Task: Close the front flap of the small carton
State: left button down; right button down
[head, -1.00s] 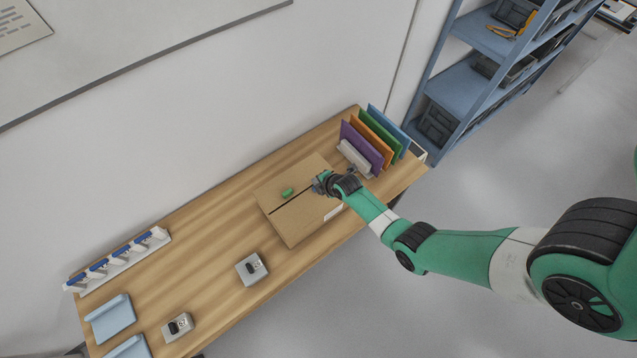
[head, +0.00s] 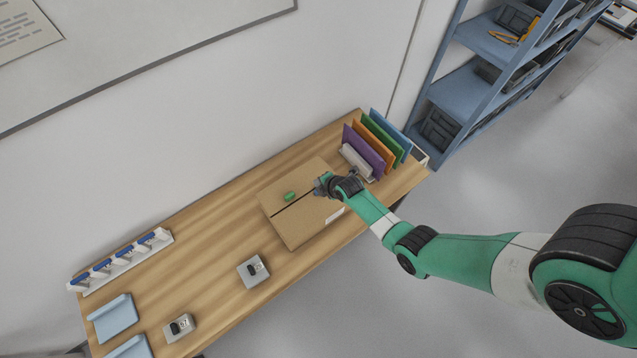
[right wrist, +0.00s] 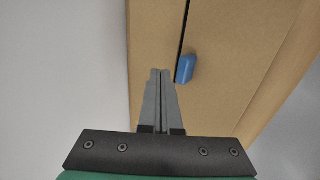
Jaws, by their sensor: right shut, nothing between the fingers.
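The small brown carton (head: 309,218) stands on the wooden table, and its top flaps look about flat with a thin dark slit between them. A green piece (head: 290,196) lies on the top beside the slit. My right gripper (head: 320,187) is over the far right part of the carton top, shut and empty. In the right wrist view the shut fingers (right wrist: 160,76) point at the cardboard (right wrist: 230,60) beside the slit, and a blue piece (right wrist: 186,68) sits at the slit's edge. I cannot tell whether the fingertips touch the cardboard. My left gripper is out of view.
Coloured folders (head: 368,152) stand in a rack close behind my right gripper. Two grey blocks (head: 252,271) and blue trays (head: 110,318) are at the left. A white rack with blue clips (head: 122,262) lies along the wall. Bare table lies left of the carton.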

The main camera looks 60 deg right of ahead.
jog(key=shift+r, duration=0.1)
notch_tip(320, 180, up, 4)
jog(key=p, duration=0.3)
jog(key=shift+p, duration=0.3)
notch_tip(320, 180, up, 10)
jog(key=p, duration=0.4)
jog(key=shift+w+a, duration=0.1)
